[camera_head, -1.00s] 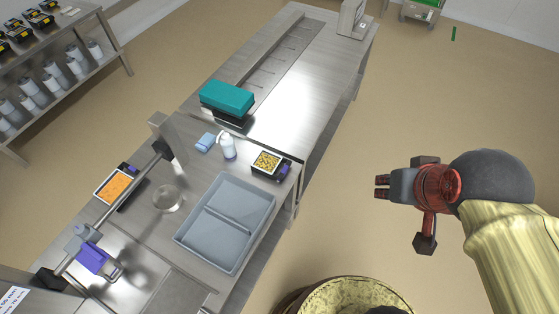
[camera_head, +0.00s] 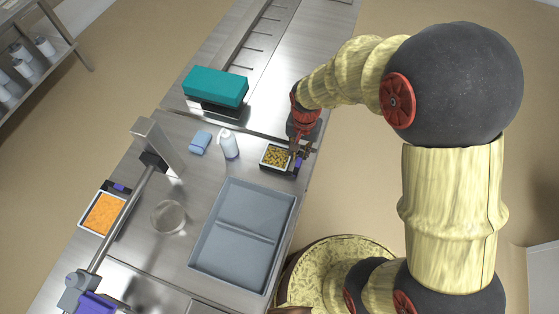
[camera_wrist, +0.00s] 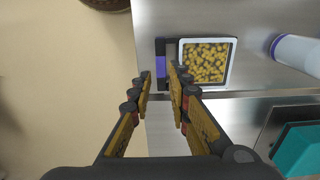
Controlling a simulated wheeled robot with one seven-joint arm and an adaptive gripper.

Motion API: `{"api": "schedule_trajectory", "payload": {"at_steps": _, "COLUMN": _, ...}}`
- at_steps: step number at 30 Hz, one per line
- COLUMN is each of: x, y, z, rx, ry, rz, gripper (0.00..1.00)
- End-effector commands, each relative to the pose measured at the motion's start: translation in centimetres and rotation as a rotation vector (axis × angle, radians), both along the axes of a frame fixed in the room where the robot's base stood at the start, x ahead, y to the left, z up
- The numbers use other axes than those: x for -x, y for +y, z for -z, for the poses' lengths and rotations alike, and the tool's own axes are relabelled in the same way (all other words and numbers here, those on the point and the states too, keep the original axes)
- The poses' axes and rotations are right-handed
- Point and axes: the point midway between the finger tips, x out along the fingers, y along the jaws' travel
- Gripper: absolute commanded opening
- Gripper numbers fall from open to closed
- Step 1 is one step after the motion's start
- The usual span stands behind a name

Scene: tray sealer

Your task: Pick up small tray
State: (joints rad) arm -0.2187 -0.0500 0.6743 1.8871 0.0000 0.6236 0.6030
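A small white square tray (camera_head: 275,157) holds yellow-brown pieces of food and sits on the steel table at its right edge. It also shows in the wrist view (camera_wrist: 232,60), with a black and purple end piece (camera_wrist: 160,66) on its left side. My gripper (camera_wrist: 160,78) is open, with its fingertips apart and nothing between them that I can see held. The end piece lies just ahead of the gap between the fingertips. In the head view my gripper (camera_head: 300,148) is at the tray's right end and partly covers that end.
A large grey two-part tray (camera_head: 234,236) lies in front. A white bottle (camera_head: 229,145) and a blue sponge-like block (camera_head: 200,142) stand to the left, a teal block (camera_head: 216,87) behind. A tray of orange food (camera_head: 104,213) and a clear round dish (camera_head: 168,217) are further left.

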Motion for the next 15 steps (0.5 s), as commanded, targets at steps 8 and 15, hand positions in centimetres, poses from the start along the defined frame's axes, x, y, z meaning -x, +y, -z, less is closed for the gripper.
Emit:
{"api": "schedule_trajectory", "payload": {"at_steps": 8, "x": -0.1, "y": 0.1, "z": 3.1, "rx": 0.001, "ry": 0.007, "rz": 0.006, "gripper": 0.18}}
{"api": "schedule_trajectory", "payload": {"at_steps": 15, "x": -0.5, "y": 0.0, "z": 5.2, "rx": 0.002, "ry": 0.008, "rz": 0.006, "gripper": 0.18}}
